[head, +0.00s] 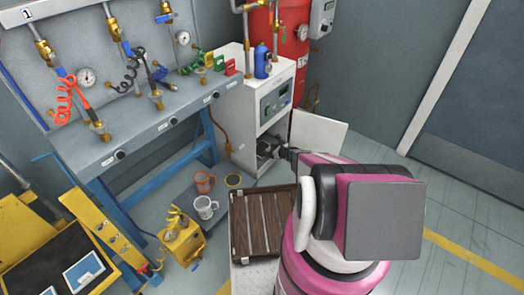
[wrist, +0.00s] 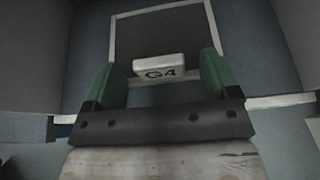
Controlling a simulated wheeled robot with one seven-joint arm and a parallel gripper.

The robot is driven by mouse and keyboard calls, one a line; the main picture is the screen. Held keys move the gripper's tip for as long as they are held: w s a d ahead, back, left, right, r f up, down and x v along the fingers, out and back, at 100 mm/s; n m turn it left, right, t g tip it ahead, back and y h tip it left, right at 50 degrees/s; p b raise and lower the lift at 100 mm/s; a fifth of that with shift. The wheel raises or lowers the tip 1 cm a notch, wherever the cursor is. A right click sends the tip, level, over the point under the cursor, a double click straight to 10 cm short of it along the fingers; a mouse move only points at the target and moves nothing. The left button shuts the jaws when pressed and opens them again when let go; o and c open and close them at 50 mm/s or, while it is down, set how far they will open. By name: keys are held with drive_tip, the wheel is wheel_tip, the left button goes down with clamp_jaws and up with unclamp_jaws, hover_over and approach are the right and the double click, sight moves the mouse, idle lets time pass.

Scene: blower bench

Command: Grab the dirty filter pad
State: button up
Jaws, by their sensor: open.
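In the wrist view, a dark grey-brown filter pad (wrist: 165,32) in a pale frame stands ahead of my gripper. A white tab (wrist: 158,68) marked "G4" sticks out from its lower edge. My gripper (wrist: 160,76) is open, with its green fingers on either side of the tab. I cannot tell whether either finger touches it. In the head view, my gripper (head: 270,149) is at the lower opening of the white cabinet (head: 246,118). The pad cannot be made out in that view.
The cabinet's white door (head: 318,136) stands open just right of my gripper.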

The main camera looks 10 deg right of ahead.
drive_tip(key=c, duration=1)
drive_tip(key=shift+c, duration=0.2)
drive_tip(key=shift+s+d+r, duration=0.1)
drive_tip(key=shift+r, duration=0.05)
